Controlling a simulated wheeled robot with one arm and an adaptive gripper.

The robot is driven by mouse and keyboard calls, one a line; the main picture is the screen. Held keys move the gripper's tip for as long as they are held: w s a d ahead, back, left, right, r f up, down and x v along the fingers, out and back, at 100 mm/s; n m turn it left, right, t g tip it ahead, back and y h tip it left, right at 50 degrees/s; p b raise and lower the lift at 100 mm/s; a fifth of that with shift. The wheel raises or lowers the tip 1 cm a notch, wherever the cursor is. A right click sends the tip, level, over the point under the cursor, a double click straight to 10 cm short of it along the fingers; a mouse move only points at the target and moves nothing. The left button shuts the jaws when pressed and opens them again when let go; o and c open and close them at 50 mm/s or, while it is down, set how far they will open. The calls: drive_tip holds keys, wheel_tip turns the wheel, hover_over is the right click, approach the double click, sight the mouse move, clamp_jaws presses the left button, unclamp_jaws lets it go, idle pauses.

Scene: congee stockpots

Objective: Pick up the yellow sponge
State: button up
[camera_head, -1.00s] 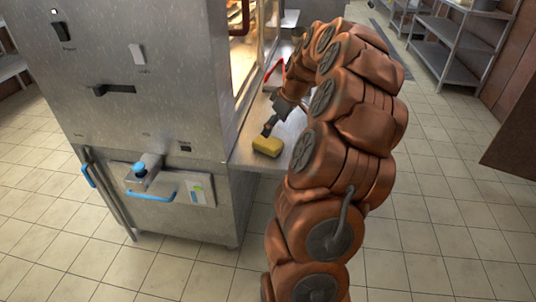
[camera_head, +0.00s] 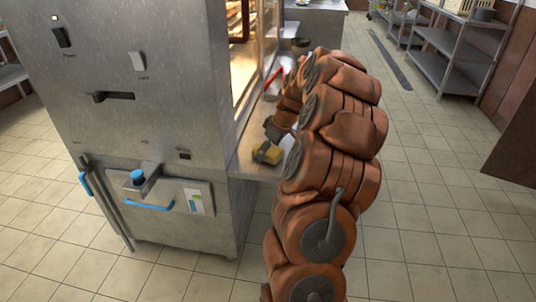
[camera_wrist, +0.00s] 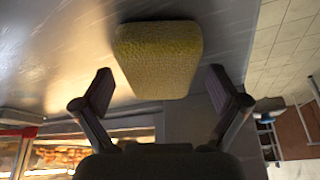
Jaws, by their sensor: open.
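The yellow sponge (camera_head: 268,153) lies on the metal shelf (camera_head: 246,166) beside the steel cabinet, near the shelf's front corner. In the wrist view the sponge (camera_wrist: 158,58) is just beyond my fingertips and roughly centred between them. My gripper (camera_wrist: 162,92) is open, with one finger to each side of the sponge's near end and nothing between the pads. In the head view my gripper (camera_head: 268,137) is right at the sponge, and a dark finger overlaps it. Whether a finger touches the sponge, I cannot tell.
The steel cabinet (camera_head: 140,90) with a lit glass front stands left of the shelf. A red object (camera_head: 272,78) and a dark pot (camera_head: 300,46) are farther back. Storage racks (camera_head: 450,50) stand at the far right. The tiled floor at right is clear.

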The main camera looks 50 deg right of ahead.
drive_tip(key=shift+f, duration=0.25)
idle(0.5)
drive_tip(key=c, duration=1.3)
drive_tip(key=shift+r+p, duration=0.45)
drive_tip(key=shift+r, duration=1.4)
drive_tip(key=shift+c, duration=0.2)
drive_tip(key=shift+r, duration=0.3)
drive_tip(key=s+a+r+p, duration=0.1)
drive_tip(key=s+a, duration=0.8)
drive_tip(key=s, duration=0.3)
drive_tip(key=shift+s+a, duration=0.35)
drive_tip(key=shift+s, duration=0.05)
drive_tip(key=shift+r, duration=0.1)
